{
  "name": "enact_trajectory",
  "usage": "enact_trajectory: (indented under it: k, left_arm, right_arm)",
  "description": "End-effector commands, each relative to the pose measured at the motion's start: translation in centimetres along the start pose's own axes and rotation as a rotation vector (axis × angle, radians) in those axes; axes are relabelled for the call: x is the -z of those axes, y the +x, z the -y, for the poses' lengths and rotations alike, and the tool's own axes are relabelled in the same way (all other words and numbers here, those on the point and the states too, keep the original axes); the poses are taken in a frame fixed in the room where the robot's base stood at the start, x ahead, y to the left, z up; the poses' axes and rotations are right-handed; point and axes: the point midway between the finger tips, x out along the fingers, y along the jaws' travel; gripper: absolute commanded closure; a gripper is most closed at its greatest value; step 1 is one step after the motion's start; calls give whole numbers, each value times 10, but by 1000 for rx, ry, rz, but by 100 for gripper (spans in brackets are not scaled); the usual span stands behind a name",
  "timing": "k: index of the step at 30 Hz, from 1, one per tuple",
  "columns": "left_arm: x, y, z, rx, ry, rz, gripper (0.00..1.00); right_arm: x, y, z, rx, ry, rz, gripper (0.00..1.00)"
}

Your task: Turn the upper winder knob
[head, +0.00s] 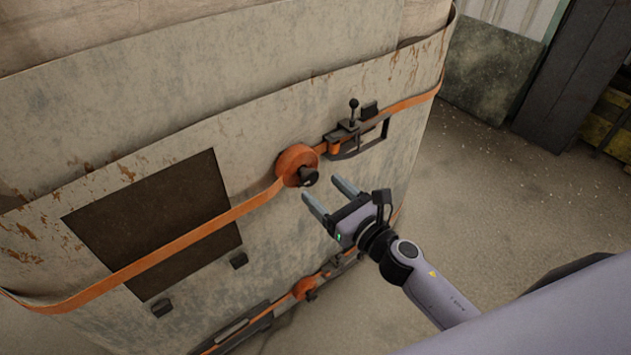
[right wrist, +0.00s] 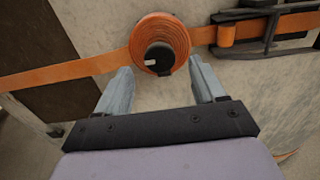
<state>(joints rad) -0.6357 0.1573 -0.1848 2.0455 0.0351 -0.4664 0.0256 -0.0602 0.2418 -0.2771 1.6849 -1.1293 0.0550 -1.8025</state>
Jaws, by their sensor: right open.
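The upper winder is a roll of orange strap (head: 291,164) on the side of a large worn crate-like body. Its black knob (head: 309,176) sticks out from the roll's centre. In the right wrist view the knob (right wrist: 159,58) is dark with a small pale mark, in front of the orange roll (right wrist: 172,32). My right gripper (head: 328,190) is open and empty, just right of and below the knob in the head view. In the right wrist view its two fingers (right wrist: 160,80) are on either side below the knob, not visibly touching it. My left gripper is not in view.
A black ratchet buckle with a lever (head: 355,130) sits right of the roll on the strap. A lower winder (head: 303,287) with strap is below. A dark square panel (head: 150,222) is at left. Concrete floor (head: 490,190) lies open to the right.

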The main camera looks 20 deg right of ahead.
Motion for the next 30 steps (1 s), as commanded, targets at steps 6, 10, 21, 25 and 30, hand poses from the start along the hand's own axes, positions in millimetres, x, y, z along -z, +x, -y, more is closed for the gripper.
enact_trajectory:
  k: [6,10,21,25,30]
  left_arm:
    - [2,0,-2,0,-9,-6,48]
    - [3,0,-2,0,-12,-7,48]
    - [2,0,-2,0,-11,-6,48]
    - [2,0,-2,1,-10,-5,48]
    - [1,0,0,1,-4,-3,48]
  right_arm:
    - [0,28,0,1,5,1,31]
    - [0,37,0,0,5,0,31]
    - [0,40,0,0,5,0,34]
    - [0,40,0,0,5,0,76]
    - [0,40,0,0,6,0,86]
